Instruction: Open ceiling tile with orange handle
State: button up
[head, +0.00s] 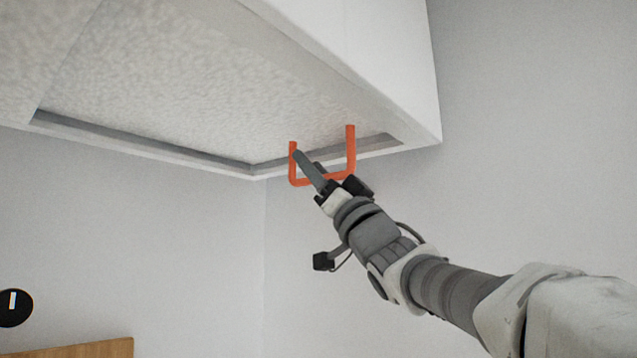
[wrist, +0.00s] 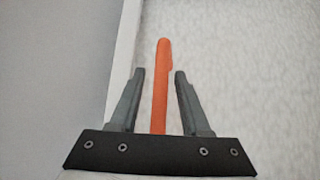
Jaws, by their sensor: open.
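The orange handle (head: 351,150) is a U-shaped bar that hangs down from the speckled ceiling tile (head: 190,75), near the tile's right end. The tile lies level in its recessed frame, with no clear gap at its edges. My gripper (head: 308,163) reaches up from the lower right to the handle, with a finger in front of its left part. In the wrist view the orange handle (wrist: 161,85) runs between the two open fingers of my gripper (wrist: 159,75). A gap shows on both sides, so the fingers look apart from it. The handle's lower end is hidden behind the gripper's dark base.
The white ceiling box (head: 385,60) has a side face and a lower edge close to the handle on the right. Grey walls (head: 540,130) stand behind. A black round object (head: 14,308) and a wooden top (head: 85,349) are at the lower left. The space below the tile is free.

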jog(key=shift+c, duration=0.4)
grip_shut()
dwell(0.9)
